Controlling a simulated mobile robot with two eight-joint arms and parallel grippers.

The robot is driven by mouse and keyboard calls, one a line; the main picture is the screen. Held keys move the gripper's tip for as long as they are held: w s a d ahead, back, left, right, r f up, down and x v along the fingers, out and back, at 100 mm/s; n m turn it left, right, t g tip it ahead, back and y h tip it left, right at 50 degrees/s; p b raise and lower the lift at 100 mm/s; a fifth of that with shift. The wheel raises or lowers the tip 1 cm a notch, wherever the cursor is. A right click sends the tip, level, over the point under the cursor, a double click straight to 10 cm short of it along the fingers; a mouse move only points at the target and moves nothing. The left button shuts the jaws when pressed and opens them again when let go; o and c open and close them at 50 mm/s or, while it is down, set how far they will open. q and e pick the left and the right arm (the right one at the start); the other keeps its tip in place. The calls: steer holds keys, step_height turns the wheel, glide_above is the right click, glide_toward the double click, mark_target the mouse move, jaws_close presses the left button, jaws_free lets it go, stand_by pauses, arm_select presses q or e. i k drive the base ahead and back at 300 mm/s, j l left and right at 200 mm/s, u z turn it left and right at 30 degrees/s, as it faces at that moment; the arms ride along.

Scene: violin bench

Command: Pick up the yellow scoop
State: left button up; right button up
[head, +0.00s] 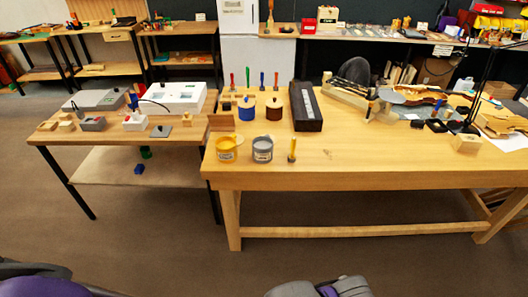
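I cannot make out a clear scoop shape. A yellow tub (227,149) with a pale label stands near the front left of the large wooden bench (390,178). A grey tub (263,149) stands just right of it. A small upright yellow item (292,146) with a dark lower end stands right of the grey tub, apart from it; it is too small to tell if it is the scoop. Grey and purple parts of my own body show at the bottom edge, well short of the bench. Neither gripper's fingers show.
Behind the tubs stand a blue pot (246,109), a dark red pot (274,108) and a long black case (306,107). A lower side table (110,136) with grey and white boxes stands left. Violin parts and a lamp crowd the right. The bench's front middle is clear.

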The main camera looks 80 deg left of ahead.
mark_target(292, 157)
steer(key=u, duration=2.4)
steer(key=k+j+u, duration=0.2)
steer(key=k+j, duration=0.2)
steer(key=j, duration=0.25)
